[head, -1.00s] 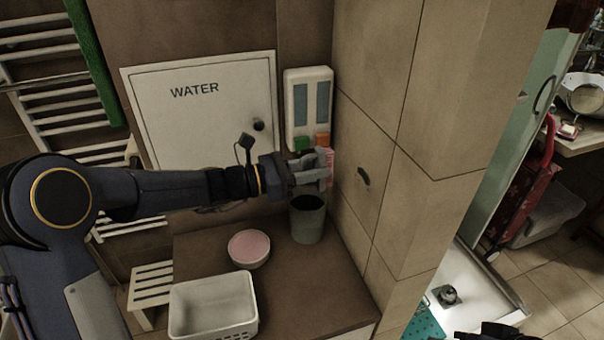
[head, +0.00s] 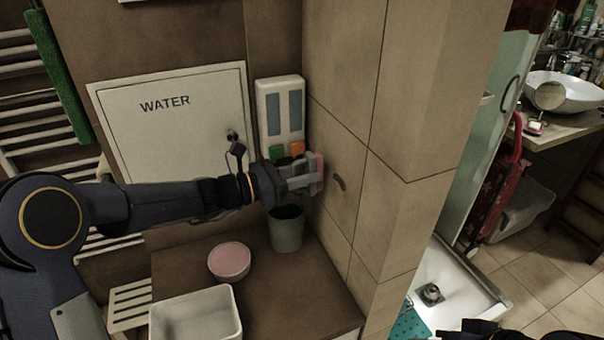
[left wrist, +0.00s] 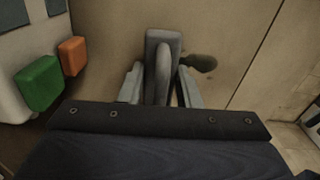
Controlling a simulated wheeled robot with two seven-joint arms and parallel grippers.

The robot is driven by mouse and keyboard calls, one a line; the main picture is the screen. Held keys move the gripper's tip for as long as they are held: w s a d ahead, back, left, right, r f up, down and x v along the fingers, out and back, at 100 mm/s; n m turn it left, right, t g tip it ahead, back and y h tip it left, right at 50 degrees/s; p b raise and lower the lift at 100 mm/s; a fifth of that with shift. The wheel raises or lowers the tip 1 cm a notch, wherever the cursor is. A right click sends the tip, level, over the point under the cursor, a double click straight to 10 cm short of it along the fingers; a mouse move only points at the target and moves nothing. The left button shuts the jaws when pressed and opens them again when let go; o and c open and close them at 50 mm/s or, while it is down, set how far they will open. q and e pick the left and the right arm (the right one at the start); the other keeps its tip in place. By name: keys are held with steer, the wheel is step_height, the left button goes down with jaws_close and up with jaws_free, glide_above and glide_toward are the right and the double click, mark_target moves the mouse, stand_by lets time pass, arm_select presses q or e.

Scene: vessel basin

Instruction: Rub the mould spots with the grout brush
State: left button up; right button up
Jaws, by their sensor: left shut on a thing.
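My left gripper (head: 308,178) is shut on the grout brush (head: 319,172), whose pinkish edge faces the tiled wall. In the left wrist view the grey back and raised grip of the brush (left wrist: 163,62) sit between the two fingers. The brush is at or very close to the wall; I cannot tell whether it touches. A dark mould spot (head: 339,183) is on the wall just right of the brush, and it also shows in the left wrist view (left wrist: 203,62), partly beside the brush. No other spot is clear. My right gripper's fingers do not show.
A grey-green cup (head: 287,232) stands below the gripper on the brown counter (head: 275,290). A pink-topped round tub (head: 229,262) and a white basket (head: 195,318) are nearer. A white dispenser (head: 281,112) and the WATER hatch (head: 165,125) are behind the arm.

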arm_select(q)
steer(key=shift+x, duration=0.9)
steer(key=shift+s, duration=0.1)
steer(key=shift+s+d+f+b, duration=0.1)
steer(key=shift+s+d+b, duration=0.2)
steer(key=shift+s+b, duration=0.35)
steer(key=shift+s+d+b, duration=0.2)
steer(key=shift+s, duration=0.35)
steer(key=shift+s+d+b, duration=0.15)
steer(key=shift+s+b, duration=0.05)
steer(key=shift+s, duration=0.4)
steer(key=shift+s+d+b, duration=0.45)
steer(key=shift+s+b, duration=0.15)
steer(key=shift+s, duration=0.2)
steer(key=shift+s+d+b, duration=0.4)
steer(key=shift+s+b, duration=0.15)
steer(key=shift+s, duration=0.3)
steer(key=shift+w, duration=0.1)
